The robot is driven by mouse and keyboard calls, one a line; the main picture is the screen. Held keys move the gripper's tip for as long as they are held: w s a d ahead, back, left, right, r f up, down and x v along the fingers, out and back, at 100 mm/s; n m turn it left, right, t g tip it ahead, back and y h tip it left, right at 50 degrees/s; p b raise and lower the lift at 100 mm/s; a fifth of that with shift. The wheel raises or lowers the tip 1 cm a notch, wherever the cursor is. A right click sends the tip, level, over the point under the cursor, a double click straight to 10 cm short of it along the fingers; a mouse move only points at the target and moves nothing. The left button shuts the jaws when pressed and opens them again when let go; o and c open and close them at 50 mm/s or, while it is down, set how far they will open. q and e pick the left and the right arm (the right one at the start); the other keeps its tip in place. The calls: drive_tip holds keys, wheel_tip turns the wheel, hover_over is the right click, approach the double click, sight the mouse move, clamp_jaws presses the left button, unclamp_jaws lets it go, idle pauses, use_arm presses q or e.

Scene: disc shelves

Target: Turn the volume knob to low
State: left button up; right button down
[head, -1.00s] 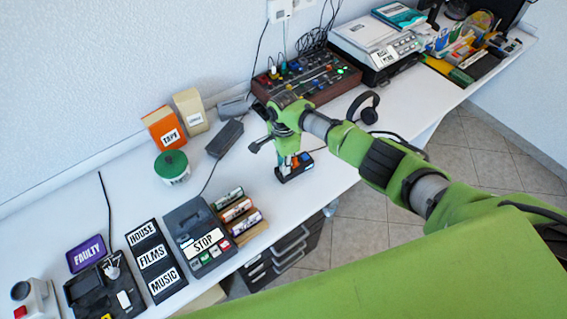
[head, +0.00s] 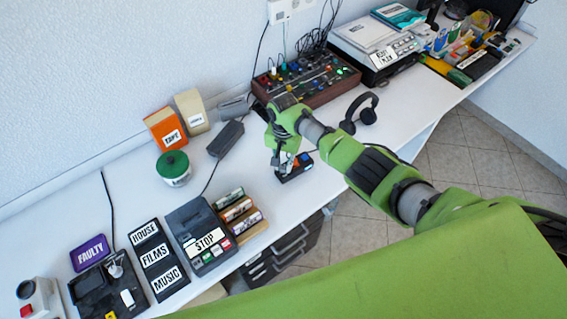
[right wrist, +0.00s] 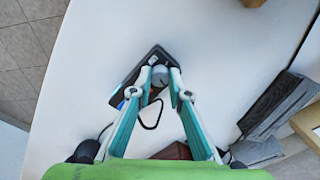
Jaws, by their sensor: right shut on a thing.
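A small black box (head: 298,167) with a blue-lit panel stands near the table's front edge in the head view. It also shows in the right wrist view (right wrist: 133,76), with a round grey knob (right wrist: 160,75) on its top. My right gripper (head: 284,162) is over this box, pointing down. In the right wrist view its teal fingers (right wrist: 160,88) stand on either side of the knob and are shut on it. The gripper hides the knob in the head view, and I cannot read any marks around it. My left gripper is not in view.
Headphones (head: 361,112) lie to the right of the box, and a mixer (head: 305,80) stands behind it. A cassette player (head: 201,235) and a rack of tapes (head: 239,213) stand to the left. A black adapter (head: 225,138) lies behind. White tabletop between them is clear.

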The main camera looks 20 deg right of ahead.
drive_tip(key=n, duration=0.5)
drive_tip(key=shift+n, duration=0.4)
drive_tip(key=n, duration=1)
drive_tip(key=shift+n, duration=0.4)
drive_tip(key=n, duration=0.5)
drive_tip(key=shift+n+b, duration=0.3)
drive_tip(key=c, duration=1.9)
unclamp_jaws()
drive_tip(key=shift+r, duration=0.15)
